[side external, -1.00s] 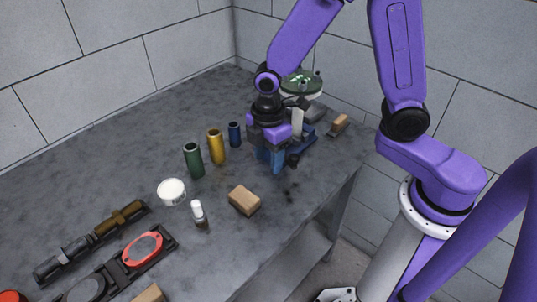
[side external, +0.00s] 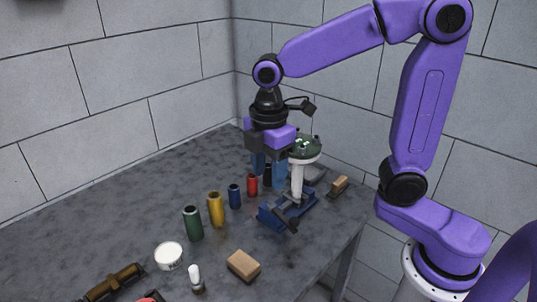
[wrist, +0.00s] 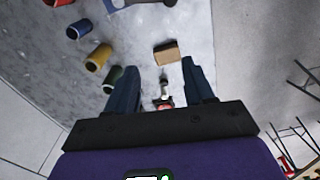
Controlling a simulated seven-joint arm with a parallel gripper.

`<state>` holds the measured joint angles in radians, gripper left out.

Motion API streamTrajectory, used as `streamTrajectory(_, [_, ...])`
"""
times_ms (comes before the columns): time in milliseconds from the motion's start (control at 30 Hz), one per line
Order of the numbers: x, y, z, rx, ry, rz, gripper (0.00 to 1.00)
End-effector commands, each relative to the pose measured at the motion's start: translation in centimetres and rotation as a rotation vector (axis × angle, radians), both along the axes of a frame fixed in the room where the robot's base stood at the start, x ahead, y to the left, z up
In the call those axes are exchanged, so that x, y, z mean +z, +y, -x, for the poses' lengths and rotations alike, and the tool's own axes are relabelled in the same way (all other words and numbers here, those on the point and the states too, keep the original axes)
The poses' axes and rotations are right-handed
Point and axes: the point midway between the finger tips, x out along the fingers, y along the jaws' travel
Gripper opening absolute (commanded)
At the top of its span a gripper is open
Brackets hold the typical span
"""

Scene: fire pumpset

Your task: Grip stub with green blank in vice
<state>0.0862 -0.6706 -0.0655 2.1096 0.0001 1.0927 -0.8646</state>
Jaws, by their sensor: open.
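A blue vice (side external: 272,219) stands near the right edge of the bench. The stub looks upright. My gripper (side external: 268,180) points down with its blue fingers apart and empty. In the picture it hangs just left of the stub, its right finger close to it; I cannot tell whether they touch. The wrist view shows the open fingers of my gripper (wrist: 161,72) with nothing held between them. A blue part at that view's top edge may be the vice.
Upright cylinders stand left of the vice: green (side external: 193,224), yellow (side external: 216,210), blue (side external: 235,196) and red (side external: 252,185), with a dark one partly behind my fingers. A brown block (side external: 243,265), a white tub (side external: 168,257) and a small bottle (side external: 196,278) lie nearer.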

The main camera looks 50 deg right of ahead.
Motion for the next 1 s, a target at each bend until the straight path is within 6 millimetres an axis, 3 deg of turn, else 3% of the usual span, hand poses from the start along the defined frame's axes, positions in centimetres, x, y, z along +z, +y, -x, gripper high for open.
streamTrajectory(200, [2.8,0.0,-0.1,-0.001,-0.002,-0.002,0.53])
streamTrajectory(600, [3.4,0.0,0.0,0.0,0.0,0.0,0.53])
streamTrajectory(767, [4.1,0.0,0.0,0.0,-0.002,-0.002,0.0])
streamTrajectory(1000, [8.3,0.0,-0.1,-0.001,-0.004,-0.003,0.0])
